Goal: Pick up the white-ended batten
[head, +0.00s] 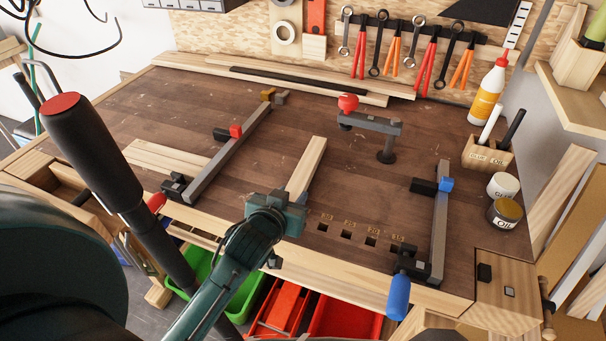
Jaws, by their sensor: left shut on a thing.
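My left gripper (282,212) is at the front middle of the bench, shut on the near part of a pale wooden batten (307,165). The batten points away from me, slightly to the right, over the bench top. Its near end is hidden by the gripper. I cannot make out a white end on the part that shows. Whether the batten touches the bench is not clear. My right gripper is not in view.
A red-marked clamp (226,155) lies left of the batten, beside another pale board (165,158). A grey clamp with a red knob (372,124) is behind. Glue and oil pots (503,186) stand far right. The middle is mostly clear.

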